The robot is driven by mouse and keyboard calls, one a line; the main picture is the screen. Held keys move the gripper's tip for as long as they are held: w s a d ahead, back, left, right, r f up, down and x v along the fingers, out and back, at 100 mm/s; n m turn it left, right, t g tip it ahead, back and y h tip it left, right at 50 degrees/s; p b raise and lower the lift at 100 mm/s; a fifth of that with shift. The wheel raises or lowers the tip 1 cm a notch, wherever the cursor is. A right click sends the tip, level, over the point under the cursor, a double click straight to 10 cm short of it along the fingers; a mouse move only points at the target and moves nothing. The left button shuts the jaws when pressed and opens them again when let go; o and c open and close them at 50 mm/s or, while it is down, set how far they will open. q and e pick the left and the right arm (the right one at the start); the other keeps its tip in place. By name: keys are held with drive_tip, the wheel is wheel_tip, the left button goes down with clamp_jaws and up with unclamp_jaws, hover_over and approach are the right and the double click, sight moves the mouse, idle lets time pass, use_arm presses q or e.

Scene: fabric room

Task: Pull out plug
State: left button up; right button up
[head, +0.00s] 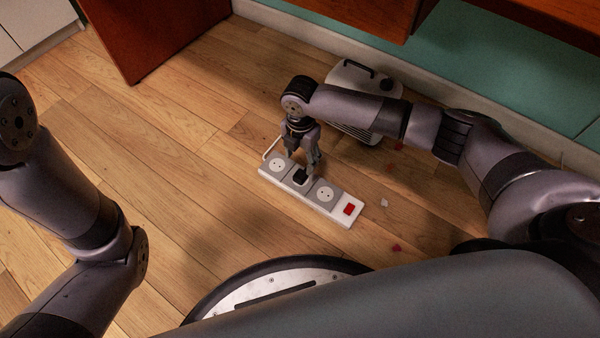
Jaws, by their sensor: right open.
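A white power strip (337,213) with grey sockets and a red switch (349,209) lies on the wooden floor in the head view. A black plug (299,176) sits in its middle socket. The sockets on both sides of the plug are empty. My right gripper (303,169) points down over the plug, with its open fingers around or just above it; whether they touch the plug cannot be told. My left arm comes in at the left, and its gripper is outside the picture.
A white heater-like box (352,82) with a dark handle stands behind my right arm. Wooden cabinets (150,35) stand at the back. Small red and white scraps (384,203) lie right of the strip. The floor left of the strip is clear.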

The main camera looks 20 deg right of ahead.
sight(300, 174)
drive_tip(key=shift+f, duration=0.1)
wheel_tip(300, 174, down, 6)
drive_tip(key=b, duration=0.7)
drive_tip(key=shift+r, duration=0.2)
drive_tip(key=shift+f, duration=1.6)
drive_tip(key=shift+p, duration=0.55)
drive_tip(key=shift+p, duration=0.5)
drive_tip(key=shift+c, duration=0.3)
